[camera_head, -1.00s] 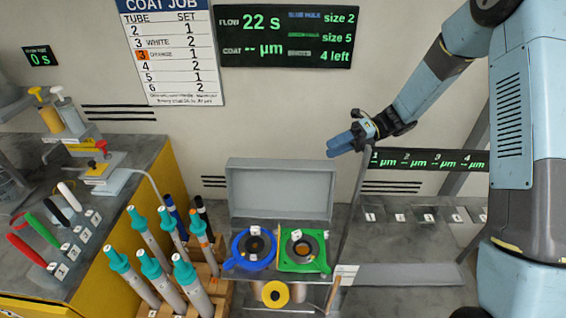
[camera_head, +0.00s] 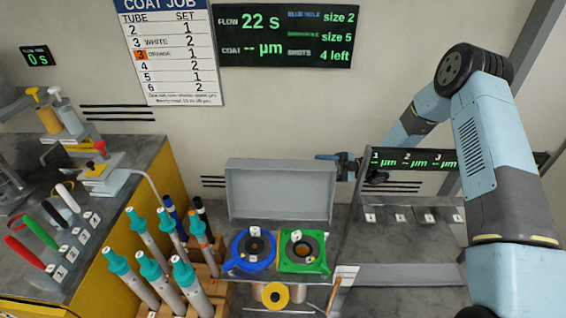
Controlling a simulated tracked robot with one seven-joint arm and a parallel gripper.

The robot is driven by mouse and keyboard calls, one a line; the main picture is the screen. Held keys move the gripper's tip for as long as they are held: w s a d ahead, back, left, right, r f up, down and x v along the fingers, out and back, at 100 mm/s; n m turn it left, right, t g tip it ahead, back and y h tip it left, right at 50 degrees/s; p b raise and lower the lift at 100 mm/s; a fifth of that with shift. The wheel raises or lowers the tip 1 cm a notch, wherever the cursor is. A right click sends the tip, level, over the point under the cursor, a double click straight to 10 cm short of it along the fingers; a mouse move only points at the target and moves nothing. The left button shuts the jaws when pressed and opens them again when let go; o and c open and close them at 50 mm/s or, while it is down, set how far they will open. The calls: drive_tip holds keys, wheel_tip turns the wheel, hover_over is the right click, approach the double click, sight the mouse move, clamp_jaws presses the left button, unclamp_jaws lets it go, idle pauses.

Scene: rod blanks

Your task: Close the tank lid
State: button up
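The tank lid (camera_head: 280,190) is a grey panel standing open, upright at the back of the tank. The tank (camera_head: 236,273) top holds a blue ring (camera_head: 240,257) on the left and a green square ring (camera_head: 318,266) on the right, each around a dark hole. Whether the fingers are parted is too small to tell.
A wooden rack (camera_head: 212,293) of teal-capped tubes stands left of the tank. A yellow cabinet with coloured handles (camera_head: 27,251) is further left. A grey bench (camera_head: 400,244) with several small numbered plates lies at right. A thin upright post (camera_head: 353,215) stands right of the tank.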

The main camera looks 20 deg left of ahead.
sight(285, 164)
drive_tip(key=x, duration=1.3)
drive_tip(key=shift+s, duration=0.1)
drive_tip(key=shift+c, duration=0.2)
drive_tip(key=shift+f, duration=0.1)
clamp_jaws()
drive_tip(key=shift+s+f, duration=0.1)
